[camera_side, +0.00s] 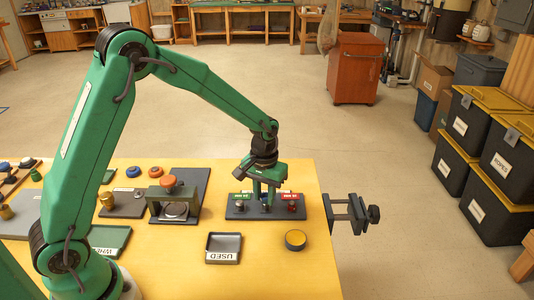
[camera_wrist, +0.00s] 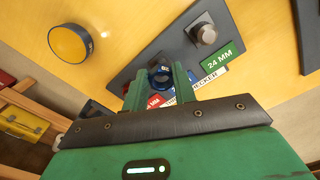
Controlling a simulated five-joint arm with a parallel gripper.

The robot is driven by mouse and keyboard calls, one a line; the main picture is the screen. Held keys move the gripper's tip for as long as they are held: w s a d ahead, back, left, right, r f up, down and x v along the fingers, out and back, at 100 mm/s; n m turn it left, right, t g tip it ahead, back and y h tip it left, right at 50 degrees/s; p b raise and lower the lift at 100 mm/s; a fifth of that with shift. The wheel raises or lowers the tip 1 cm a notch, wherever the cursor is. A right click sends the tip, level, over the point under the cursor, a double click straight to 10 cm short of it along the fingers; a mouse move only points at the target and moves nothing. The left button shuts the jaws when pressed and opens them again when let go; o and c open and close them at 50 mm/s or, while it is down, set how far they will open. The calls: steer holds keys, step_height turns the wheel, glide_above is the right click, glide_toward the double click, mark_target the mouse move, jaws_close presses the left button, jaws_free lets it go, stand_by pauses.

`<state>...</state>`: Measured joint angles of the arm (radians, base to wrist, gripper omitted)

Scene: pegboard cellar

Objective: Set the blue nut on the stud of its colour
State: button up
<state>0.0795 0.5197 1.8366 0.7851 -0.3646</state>
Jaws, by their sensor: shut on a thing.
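My gripper (camera_side: 264,204) points down over the middle of a dark stud board (camera_side: 233,214); it also shows in the wrist view (camera_wrist: 160,78). Its fingers are shut on the blue nut (camera_wrist: 160,74), a dark blue ring with an open bore, at the board's middle place. A blue label (camera_wrist: 170,101) lies partly hidden there, between a green "24 MM" label (camera_wrist: 220,57) and a red label (camera_wrist: 154,101). A grey stud (camera_wrist: 205,33) stands by the green label. I cannot tell whether the nut is around the middle stud or above it.
A dark "USED" tray (camera_side: 223,260) and a round yellow-topped tin (camera_side: 295,240) lie in front of the board. A press with an orange knob (camera_side: 168,182) stands to its left. A vise (camera_side: 352,213) juts from the table's right edge. The yellow tabletop between them is clear.

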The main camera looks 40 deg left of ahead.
steer(key=shift+f, duration=1.35)
stand_by(1.6)
steer(key=o, duration=1.1)
steer(key=shift+c, duration=0.2)
steer(key=shift+o, duration=0.5)
steer(key=o, duration=0.3)
steer(key=shift+r, duration=0.1)
steer(key=shift+r, duration=3.95)
